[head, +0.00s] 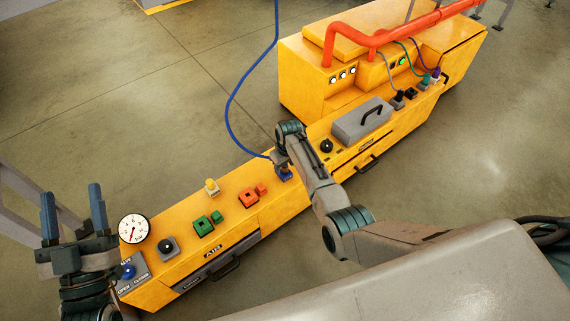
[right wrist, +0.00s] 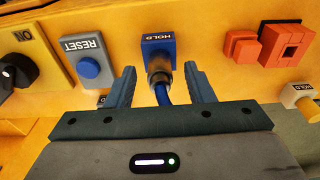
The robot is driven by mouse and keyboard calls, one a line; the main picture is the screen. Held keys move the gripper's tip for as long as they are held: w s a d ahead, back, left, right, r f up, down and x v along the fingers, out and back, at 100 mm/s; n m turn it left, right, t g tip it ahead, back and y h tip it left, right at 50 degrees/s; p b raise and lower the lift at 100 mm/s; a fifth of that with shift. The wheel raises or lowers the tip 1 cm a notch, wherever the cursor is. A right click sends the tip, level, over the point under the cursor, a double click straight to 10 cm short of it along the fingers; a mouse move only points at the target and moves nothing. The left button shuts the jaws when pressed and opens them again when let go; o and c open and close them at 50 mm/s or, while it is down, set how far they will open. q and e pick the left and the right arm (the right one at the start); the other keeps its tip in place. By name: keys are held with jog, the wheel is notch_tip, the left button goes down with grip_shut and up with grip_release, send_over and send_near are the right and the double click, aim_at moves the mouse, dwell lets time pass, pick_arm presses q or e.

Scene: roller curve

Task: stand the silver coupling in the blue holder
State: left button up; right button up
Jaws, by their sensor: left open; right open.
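The silver coupling (right wrist: 160,70) is at the end of a blue hose (right wrist: 162,93) and shows in the right wrist view. Its far end meets the blue holder (right wrist: 158,46), which is marked HOLD; how deep it sits cannot be told. The blue holder also shows in the head view (head: 285,174), on the yellow console below my right gripper (head: 281,164). My right gripper is open, one finger on each side of the coupling, with visible gaps. In the head view the coupling is mostly hidden by this gripper. My left gripper (head: 72,212) is open and empty, at the left.
The yellow console (head: 180,232) carries a gauge (head: 133,228), green blocks (head: 204,226), orange blocks (head: 249,198) and a cream block (head: 211,187). In the right wrist view a RESET button (right wrist: 88,67) is left of the holder. A grey case (head: 362,119) stands further right.

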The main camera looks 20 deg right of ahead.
pick_arm(q)
jog(key=shift+f, duration=0.1)
pick_arm(e)
jog(key=shift+r, duration=0.15)
jog(key=r+p, duration=0.1)
jog(key=r, duration=0.2)
jog(key=shift+s, duration=0.2)
notch_tip(320, 180, up, 3)
jog(key=shift+s+d+f+p, duration=0.1)
jog(key=shift+s+p, duration=0.05)
jog(key=shift+p, duration=0.6)
pick_arm(q)
jog(key=s+d+f+g, duration=0.1)
jog(key=s+f+g, duration=0.3)
jog(key=f+g, duration=0.3)
jog(key=s+f+n+g+p, duration=0.1)
jog(key=s+f+g, duration=0.3)
jog(key=f, duration=1)
jog(key=shift+s+d+f+g, duration=0.2)
jog(key=shift+d+g, duration=0.15)
jog(key=shift+g, duration=1.35)
pick_arm(e)
jog(key=shift+s+d+r, duration=0.1)
jog(key=shift+s+r, duration=0.05)
jog(key=shift+r, duration=1)
jog(key=shift+s+r, duration=0.15)
jog(key=shift+r, duration=1)
